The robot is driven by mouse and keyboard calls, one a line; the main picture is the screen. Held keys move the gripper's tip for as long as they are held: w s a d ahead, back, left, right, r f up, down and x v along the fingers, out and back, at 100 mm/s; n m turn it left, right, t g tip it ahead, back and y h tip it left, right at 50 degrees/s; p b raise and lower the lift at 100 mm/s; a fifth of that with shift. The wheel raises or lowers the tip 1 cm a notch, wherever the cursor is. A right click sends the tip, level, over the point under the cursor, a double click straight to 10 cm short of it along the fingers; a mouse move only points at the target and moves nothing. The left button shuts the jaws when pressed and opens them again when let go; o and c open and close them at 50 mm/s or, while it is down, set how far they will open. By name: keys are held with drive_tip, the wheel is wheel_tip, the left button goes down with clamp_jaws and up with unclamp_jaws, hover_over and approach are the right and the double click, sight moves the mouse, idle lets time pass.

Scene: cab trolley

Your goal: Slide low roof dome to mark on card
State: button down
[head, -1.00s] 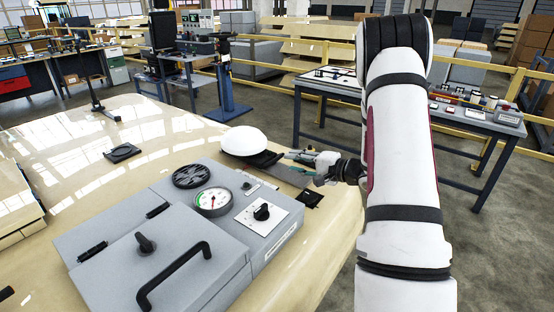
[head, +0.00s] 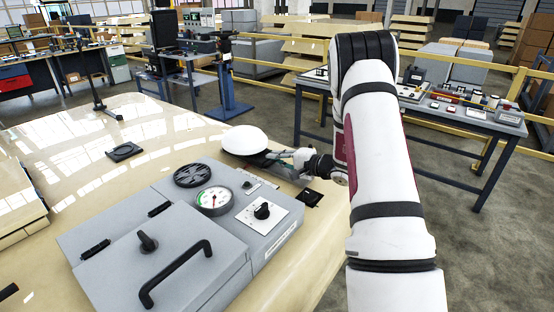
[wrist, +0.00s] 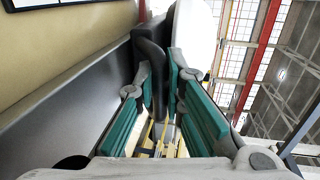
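The white low dome (head: 244,139) sits on a black base (head: 262,161) on the beige roof panel, just beyond the grey control box. My gripper (head: 281,158) is low at the right side of the dome. In the wrist view my gripper (wrist: 161,75) has its teal-padded fingers apart, with a black upright part (wrist: 149,48) of the dome's base between the fingertips. Whether the pads touch it I cannot tell. The white dome shows at the top (wrist: 193,28). A dark grey flat strip (head: 287,174) lies beside the base; I cannot make out a mark on it.
The grey box (head: 160,255) with gauge (head: 214,200), knobs and handle stands in front of the dome. A small black square plate (head: 309,197) lies near the right edge of the beige panel (head: 80,150).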

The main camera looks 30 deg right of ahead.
drive_tip(key=shift+f+b+v, duration=0.15)
drive_tip(key=shift+f+v, duration=0.05)
drive_tip(key=shift+v, duration=0.8)
drive_tip(key=shift+f+b+v, duration=0.2)
drive_tip(key=shift+v, duration=0.8)
drive_tip(key=shift+f+b+v, duration=0.15)
drive_tip(key=shift+f+v, duration=0.1)
drive_tip(key=shift+v, duration=0.75)
drive_tip(key=shift+s, duration=0.15)
drive_tip(key=c, duration=1.7)
unclamp_jaws()
drive_tip(key=shift+o, duration=0.2)
drive_tip(key=v, duration=1.2)
